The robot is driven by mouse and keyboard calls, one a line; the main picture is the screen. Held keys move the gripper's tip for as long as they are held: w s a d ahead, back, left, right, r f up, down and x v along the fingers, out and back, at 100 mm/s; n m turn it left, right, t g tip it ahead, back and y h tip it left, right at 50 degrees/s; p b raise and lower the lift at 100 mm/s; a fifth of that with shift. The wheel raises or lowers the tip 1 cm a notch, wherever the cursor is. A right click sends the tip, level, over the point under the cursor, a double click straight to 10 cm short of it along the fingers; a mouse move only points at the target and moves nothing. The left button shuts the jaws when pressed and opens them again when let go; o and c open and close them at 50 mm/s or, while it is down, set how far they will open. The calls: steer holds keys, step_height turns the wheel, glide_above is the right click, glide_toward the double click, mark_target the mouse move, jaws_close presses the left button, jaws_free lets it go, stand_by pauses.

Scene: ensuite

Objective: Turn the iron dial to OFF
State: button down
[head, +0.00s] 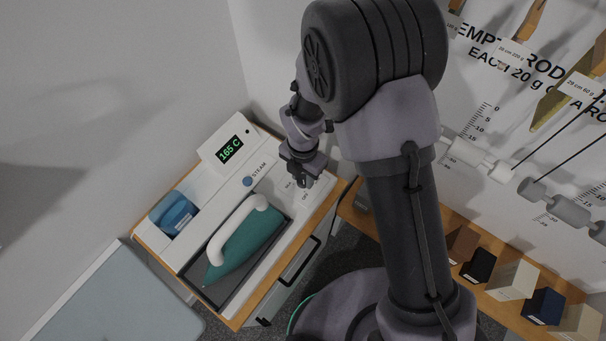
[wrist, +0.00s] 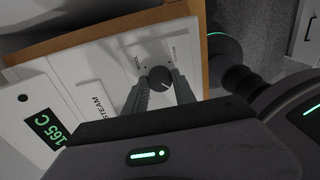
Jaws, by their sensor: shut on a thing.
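The iron dial (wrist: 159,77) is a small dark round knob with a pale pointer line on the white panel of the iron station (head: 270,189). My gripper (wrist: 160,85) is shut on the dial, one finger on each side of it. In the head view my gripper (head: 304,180) is at the right end of the panel and hides the dial. Small labels surround the dial, and I cannot read clearly which one the pointer faces. The display (head: 231,148) reads 165 C in green. The teal iron (head: 246,250) with a white handle rests on its dark plate.
A blue container (head: 174,214) stands in the panel's left part. A grey-blue board (head: 115,305) is at lower left. A wooden shelf with several coloured blocks (head: 514,281) is at right.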

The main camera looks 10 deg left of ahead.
mark_target(303, 179)
stand_by(0.3)
steer(key=c, duration=1)
jaws_free()
step_height(303, 179, up, 18)
steer(key=p, duration=0.3)
steer(key=shift+f+p, duration=0.25)
steer(key=shift+p, duration=0.1)
